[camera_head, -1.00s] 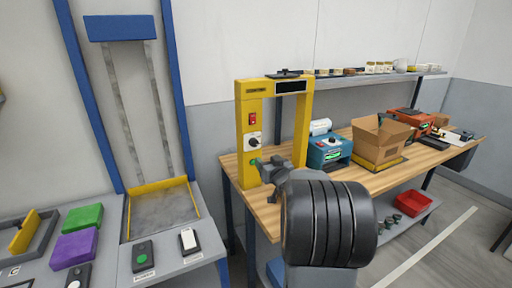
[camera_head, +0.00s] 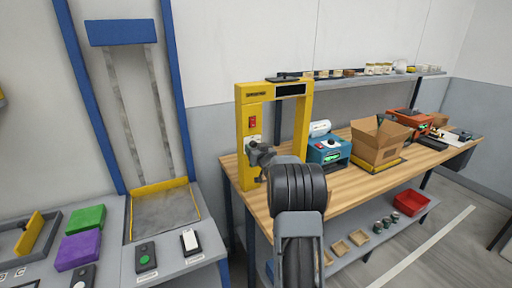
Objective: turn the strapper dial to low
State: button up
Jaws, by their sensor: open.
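The strapper (camera_head: 243,110) is a yellow arch standing at the left end of the wooden bench. A red switch (camera_head: 252,122) sits on its left post. The dial (camera_head: 251,140) is on a white plate below the switch; only a sliver of the plate shows, and the dial itself is mostly hidden behind my gripper. My gripper (camera_head: 257,150) is at the dial, in front of the left post. Its fingers are small and dark here, and I cannot tell whether they touch the dial. The dial's setting cannot be read.
On the wooden bench (camera_head: 345,185), right of the strapper, stand a blue machine (camera_head: 328,150), an open cardboard box (camera_head: 376,143) and an orange machine (camera_head: 408,121). A shelf (camera_head: 420,75) runs behind. A grey console (camera_head: 185,258) with a blue frame is at left.

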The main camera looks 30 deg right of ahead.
jog(key=shift+w, duration=0.25)
jog(key=shift+c, duration=0.2)
jog(key=c, duration=0.9)
